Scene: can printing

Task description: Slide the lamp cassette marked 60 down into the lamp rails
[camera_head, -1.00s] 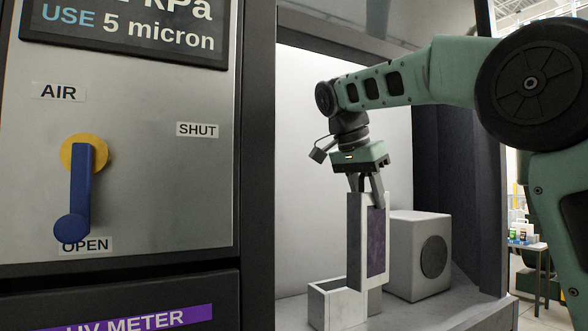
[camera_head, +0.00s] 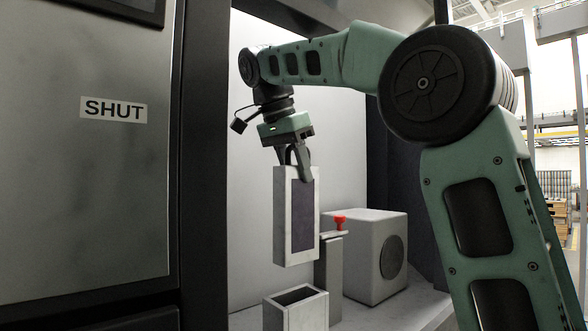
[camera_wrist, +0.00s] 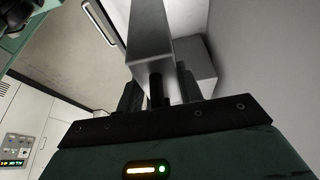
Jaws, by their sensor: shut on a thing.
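My gripper (camera_head: 297,170) is shut on the top of a lamp cassette (camera_head: 281,215), a tall pale frame with a dark purple panel on one face. The cassette hangs nearly upright, with its lower end above and apart from an open-topped grey box (camera_head: 281,315), which may be the lamp rails. I cannot see inside the box clearly. No 60 marking can be read. In the wrist view, the cassette (camera_wrist: 150,35) extends away between my fingers (camera_wrist: 158,92).
A grey post with a red knob (camera_head: 340,222) stands close behind the cassette. A grey block with a dark round disc (camera_head: 393,256) sits to its right. The cabinet's dark frame (camera_head: 204,150) bounds the left, beside a panel marked SHUT. Bare shelf (camera_head: 400,312) lies at the right front.

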